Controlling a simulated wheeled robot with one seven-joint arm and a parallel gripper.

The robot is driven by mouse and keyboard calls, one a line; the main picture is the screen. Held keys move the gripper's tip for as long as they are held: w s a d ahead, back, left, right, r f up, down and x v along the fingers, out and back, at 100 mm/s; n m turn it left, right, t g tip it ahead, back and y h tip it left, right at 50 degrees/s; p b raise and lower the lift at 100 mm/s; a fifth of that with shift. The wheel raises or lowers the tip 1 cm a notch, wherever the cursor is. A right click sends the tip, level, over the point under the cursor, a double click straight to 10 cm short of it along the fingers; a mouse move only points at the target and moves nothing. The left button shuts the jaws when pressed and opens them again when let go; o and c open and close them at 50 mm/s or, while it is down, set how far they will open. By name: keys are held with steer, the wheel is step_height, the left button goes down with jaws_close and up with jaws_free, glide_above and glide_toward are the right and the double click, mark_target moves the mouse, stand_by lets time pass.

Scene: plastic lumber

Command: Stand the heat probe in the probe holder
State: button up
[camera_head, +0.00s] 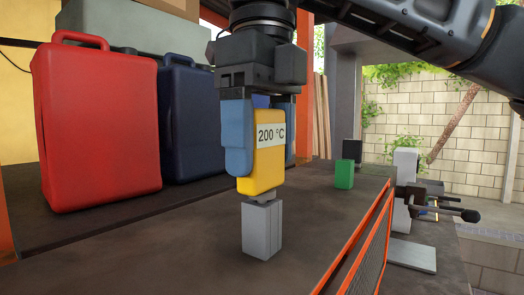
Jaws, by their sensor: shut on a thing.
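The heat probe (268,170) is a yellow body with a white "200 °C" label, held upright. My gripper (262,150) has blue fingers and is shut on the probe's upper part from above, one finger on the left side and the other mostly hidden behind it. Directly below the probe is a grey upright block (262,230) that looks like the probe holder, on the dark bench. A narrow grey piece shows between the yellow body and the block. I cannot tell how far the probe sits in it.
A red canister (97,125) and a dark blue canister (190,120) stand on the left. A green block (344,174) stands farther back on the bench (180,250). An orange-edged mesh panel (365,250) runs along the right side. A clamp-like tool (440,208) sits beyond it.

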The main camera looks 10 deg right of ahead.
step_height(320, 180, up, 10)
steer(key=shift+f, duration=0.25)
step_height(320, 180, up, 8)
steer(key=p, duration=0.6)
steer(key=shift+f, duration=0.2)
stand_by(1.7)
